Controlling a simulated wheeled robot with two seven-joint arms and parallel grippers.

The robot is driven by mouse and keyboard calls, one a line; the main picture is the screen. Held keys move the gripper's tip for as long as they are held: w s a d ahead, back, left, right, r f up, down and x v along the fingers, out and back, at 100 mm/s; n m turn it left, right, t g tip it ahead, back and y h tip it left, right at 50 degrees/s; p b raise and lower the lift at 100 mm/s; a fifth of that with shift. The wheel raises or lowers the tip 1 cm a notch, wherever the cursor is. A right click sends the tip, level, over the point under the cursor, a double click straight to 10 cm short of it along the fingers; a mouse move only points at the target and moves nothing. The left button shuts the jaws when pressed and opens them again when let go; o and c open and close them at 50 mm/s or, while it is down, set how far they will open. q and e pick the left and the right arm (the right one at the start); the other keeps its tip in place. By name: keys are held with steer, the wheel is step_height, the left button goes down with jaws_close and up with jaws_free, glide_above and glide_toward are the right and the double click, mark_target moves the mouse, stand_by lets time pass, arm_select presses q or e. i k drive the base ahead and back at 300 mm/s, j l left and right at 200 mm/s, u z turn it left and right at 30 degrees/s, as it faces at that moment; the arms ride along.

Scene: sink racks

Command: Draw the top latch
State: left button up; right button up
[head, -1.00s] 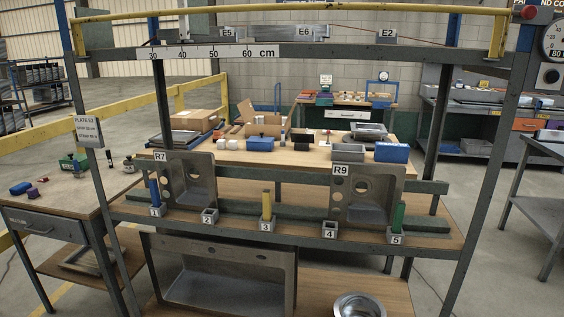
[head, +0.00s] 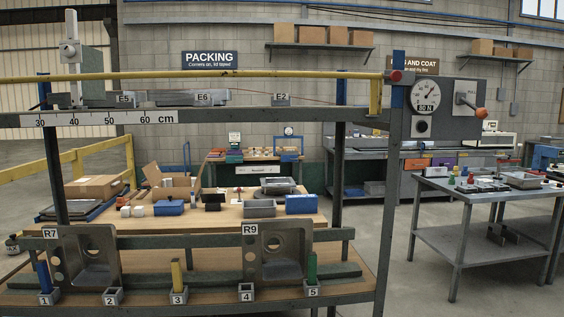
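No part is labelled as the top latch, and I cannot tell which part it is. A yellow bar (head: 230,74) runs along the top of the rack. A red knob (head: 395,76) sits at its right end, beside a blue post (head: 397,100). Grey metal pieces lie on the top shelf behind the tags E5 (head: 124,99), E6 (head: 204,97) and E2 (head: 281,98). An upright white and grey fixture (head: 71,55) stands at the shelf's left end. Neither of my grippers is in view.
Sink panels R7 (head: 88,255) and R9 (head: 283,250) stand on the lower rack shelf above several numbered sockets. A panel (head: 455,108) with a dial (head: 425,93) and orange-tipped lever (head: 480,113) is at right. Open floor lies before the right table (head: 470,235).

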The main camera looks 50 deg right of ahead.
mark_target(396, 76)
steer(key=z, duration=2.3)
steer(key=j+u, duration=0.1)
steer(key=u, duration=1.2)
steer(key=z, duration=1.3)
steer(key=k, duration=0.05)
